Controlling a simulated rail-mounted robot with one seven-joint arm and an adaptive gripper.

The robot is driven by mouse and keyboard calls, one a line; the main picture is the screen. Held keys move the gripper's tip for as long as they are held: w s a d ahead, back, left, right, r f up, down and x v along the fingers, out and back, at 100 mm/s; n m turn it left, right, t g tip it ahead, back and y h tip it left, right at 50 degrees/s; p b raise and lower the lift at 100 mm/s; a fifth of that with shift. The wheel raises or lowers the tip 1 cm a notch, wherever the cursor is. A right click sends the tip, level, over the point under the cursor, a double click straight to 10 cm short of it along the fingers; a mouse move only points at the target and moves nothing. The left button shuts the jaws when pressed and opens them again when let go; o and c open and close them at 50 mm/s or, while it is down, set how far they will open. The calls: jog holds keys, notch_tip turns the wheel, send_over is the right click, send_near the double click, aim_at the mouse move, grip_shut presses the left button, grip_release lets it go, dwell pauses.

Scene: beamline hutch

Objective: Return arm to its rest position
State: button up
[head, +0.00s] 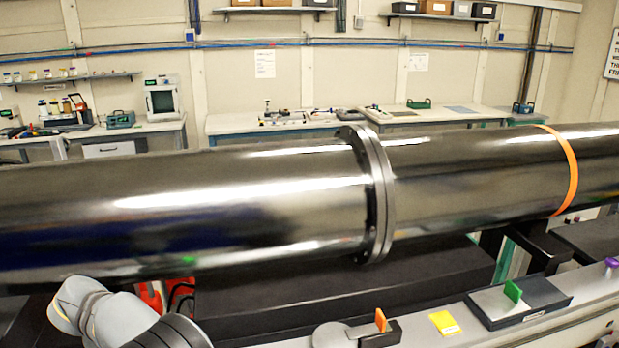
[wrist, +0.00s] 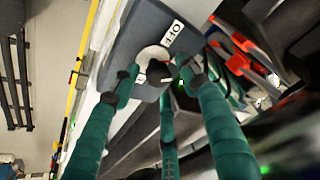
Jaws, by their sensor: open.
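My gripper (wrist: 160,78) shows in the wrist view, with long teal fingers and dark tips. The fingers are apart and I see nothing held between them. Beyond the tips is a grey panel (wrist: 133,35) with a round whitish part and a small white label; I cannot tell whether the tips touch it. In the head view, pale grey links of my arm are at the lower left, below the large pipe (head: 200,210). My gripper is not visible in that view.
The shiny pipe with a flange (head: 372,195) and orange band (head: 569,170) spans the head view. Red-and-black parts (wrist: 245,55) lie right in the wrist view.

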jog(key=shift+r, duration=0.1)
dwell(0.3)
jog(key=v, duration=1.2)
jog(key=x, duration=1.2)
jog(key=shift+w+n+y, duration=0.1)
jog(key=shift+n+y, duration=0.3)
jog(key=shift+n, duration=0.7)
jog(key=n, duration=0.1)
jog(key=n+y+p, duration=0.1)
jog(key=shift+d+r+n, duration=0.25)
jog(key=shift+d+n, duration=0.05)
jog(key=shift+n, duration=0.1)
jog(key=n+g+y+p, duration=0.1)
jog(key=n+p, duration=0.3)
jog(key=n+g+p, duration=0.1)
jog(key=n+p, duration=0.1)
jog(key=n, duration=0.1)
jog(key=shift+f+y, duration=0.15)
jog(key=shift+y, duration=0.25)
jog(key=b+v, duration=0.2)
jog(key=v, duration=0.7)
